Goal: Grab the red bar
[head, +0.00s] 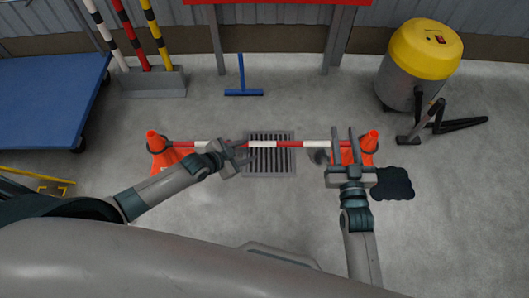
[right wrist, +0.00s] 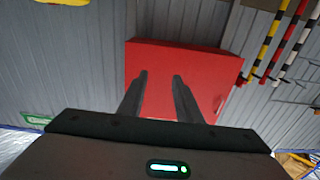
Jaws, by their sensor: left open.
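A red-and-white striped bar (head: 290,144) lies level across two orange cones, the left cone (head: 157,146) and the right cone (head: 368,146). My left gripper (head: 248,152) is open and empty, its fingers close to the bar's middle left; I cannot tell whether they touch it. My right gripper (head: 345,130) is open and empty, its fingers pointing away from me and overlapping the bar's right part in the head view. In the right wrist view its two fingers (right wrist: 160,75) stand apart with nothing between them.
A floor grate (head: 269,165) lies beneath the bar. A blue platform cart (head: 48,100) is at left. A yellow-topped grey vacuum (head: 420,60) stands back right, a dark patch (head: 392,184) near the right cone. A blue squeegee (head: 243,91) is behind the bar. A red cabinet (right wrist: 185,85) fronts the right wrist camera.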

